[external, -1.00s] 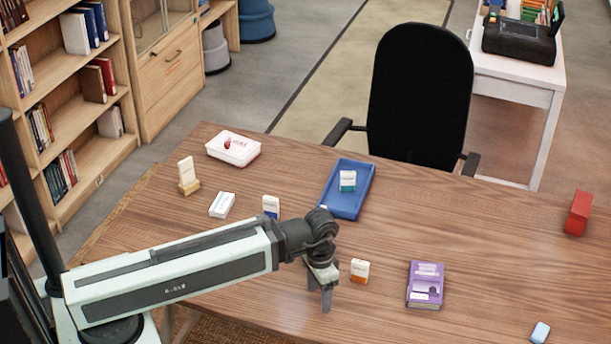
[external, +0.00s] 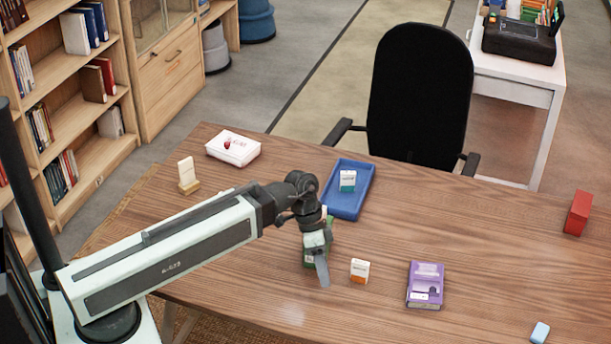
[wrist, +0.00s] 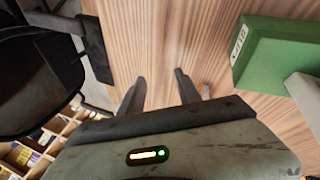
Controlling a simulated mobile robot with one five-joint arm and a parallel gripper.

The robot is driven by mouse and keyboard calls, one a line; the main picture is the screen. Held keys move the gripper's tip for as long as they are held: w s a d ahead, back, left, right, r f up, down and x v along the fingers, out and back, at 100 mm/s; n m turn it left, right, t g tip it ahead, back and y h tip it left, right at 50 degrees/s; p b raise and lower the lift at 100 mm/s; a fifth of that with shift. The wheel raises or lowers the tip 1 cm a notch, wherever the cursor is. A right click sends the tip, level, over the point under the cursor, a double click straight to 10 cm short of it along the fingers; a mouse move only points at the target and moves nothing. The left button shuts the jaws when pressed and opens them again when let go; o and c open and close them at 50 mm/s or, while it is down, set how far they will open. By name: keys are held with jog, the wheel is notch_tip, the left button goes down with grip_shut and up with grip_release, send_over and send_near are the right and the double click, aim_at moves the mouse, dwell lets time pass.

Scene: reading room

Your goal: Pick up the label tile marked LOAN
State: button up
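My gripper (external: 322,272) hangs over the middle of the table, left of a small white tile with an orange band (external: 360,271). In the wrist view its two fingers (wrist: 161,88) are spread apart with only bare wood between them. A white tile with a teal band (external: 347,181) stands in the blue tray (external: 345,211). The lettering on these tiles is too small to read, so I cannot tell which is marked LOAN. My arm hides the places where a blue-banded tile and a white box were seen earlier.
A purple book (external: 425,285), red block (external: 578,213), light-blue item (external: 540,332), white case (external: 233,148) and wooden card stand (external: 188,176) are around. The right table area is mostly clear.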

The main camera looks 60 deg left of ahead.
jog(key=w+a+r+m+t+h, duration=0.4)
jog(key=a+r+m+t+h, duration=0.25)
jog(key=a+r, duration=0.6)
jog(key=s+a+f+b, duration=0.2)
jog(key=a+f+b, duration=0.2)
jog(key=a, duration=0.4)
jog(key=s+a+f+n+t+y+b, duration=0.1)
jog(key=s+a+f+b, duration=0.1)
jog(key=a+f+b, duration=0.3)
jog(key=s+a+f+n+t+b, duration=0.1)
jog(key=s+a+f+b, duration=0.2)
jog(key=a, duration=0.9)
jog(key=shift+f+y+b, duration=0.35)
jog(key=shift+f+b, duration=0.5)
jog(key=shift+b, duration=0.65)
jog(key=shift+s+a+t, duration=0.1)
jog(key=shift+s+t, duration=0.05)
jog(key=shift+t, duration=0.1)
jog(key=shift+b+x, duration=1.4)
jog(key=shift+x, duration=2.55)
jog(key=shift+s+r, duration=0.1)
jog(key=shift+s, duration=0.05)
grip_shut()
